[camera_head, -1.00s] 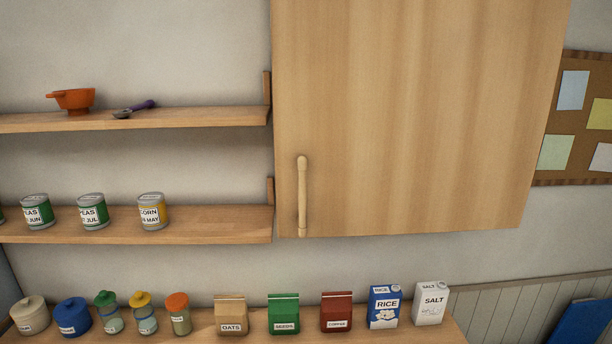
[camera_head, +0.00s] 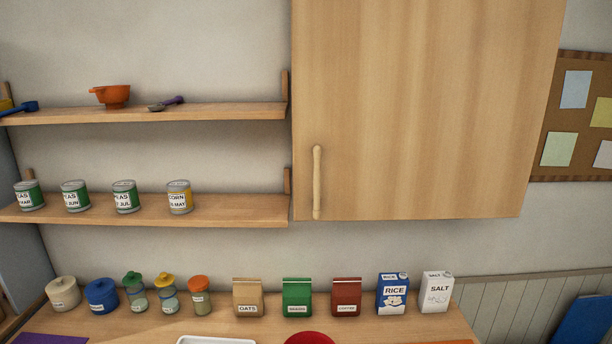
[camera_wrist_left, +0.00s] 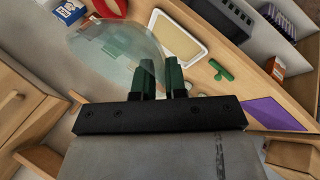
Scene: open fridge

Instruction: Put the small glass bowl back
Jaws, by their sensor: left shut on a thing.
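The clear glass bowl (camera_wrist_left: 108,55) is in the left wrist view, at the upper left of the gripper. My left gripper (camera_wrist_left: 162,80) has its dark green fingers shut on the bowl's rim. The bowl is see-through and the counter shows behind it. Neither gripper nor the bowl is in the head view. The head view shows a closed wooden wall cabinet (camera_head: 420,110) with a vertical handle (camera_head: 317,182). To its left are an upper shelf (camera_head: 220,113) and a lower shelf (camera_head: 240,209).
The upper shelf holds an orange colander (camera_head: 111,96) and a purple-handled spoon (camera_head: 167,103). Several cans (camera_head: 125,197) stand on the lower shelf. Jars, bags and boxes line the counter's back. A white tray (camera_head: 216,340) and a red thing (camera_head: 309,338) lie nearer. The wrist view shows a purple mat (camera_wrist_left: 268,114).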

